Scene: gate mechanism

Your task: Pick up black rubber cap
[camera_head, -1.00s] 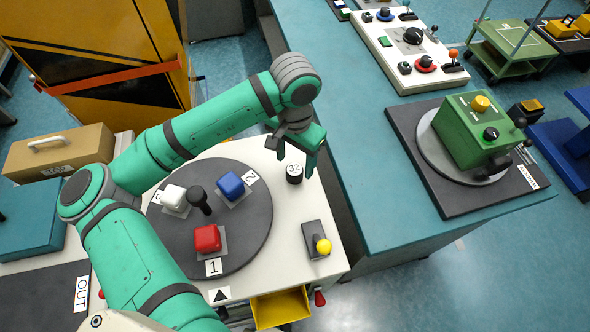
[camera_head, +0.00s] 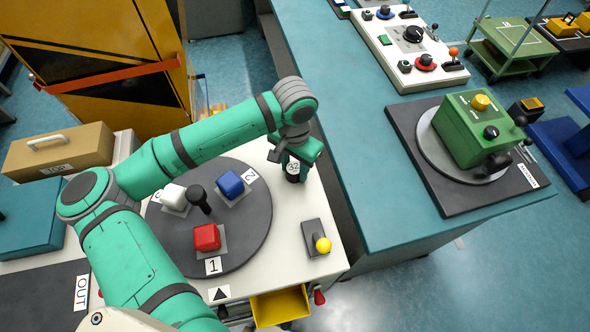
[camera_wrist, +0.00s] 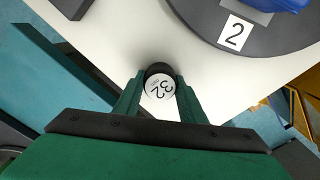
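The black rubber cap (camera_head: 293,178) is a short upright black cylinder with a white top marked "32". It stands on the white table near its right edge. My gripper (camera_head: 294,166) is right over it, with one finger on each side. In the wrist view the cap (camera_wrist: 158,90) sits between the two fingertips of my gripper (camera_wrist: 159,80), very close to both. I cannot tell whether the fingers press on it or leave a small gap. In the head view my gripper hides part of the cap.
A dark round turntable (camera_head: 240,245) with red, blue and white blocks and a black knob lies left of the cap. A grey box with a yellow knob (camera_head: 322,245) stands nearer on the table. A teal counter (camera_head: 380,200) rises to the right.

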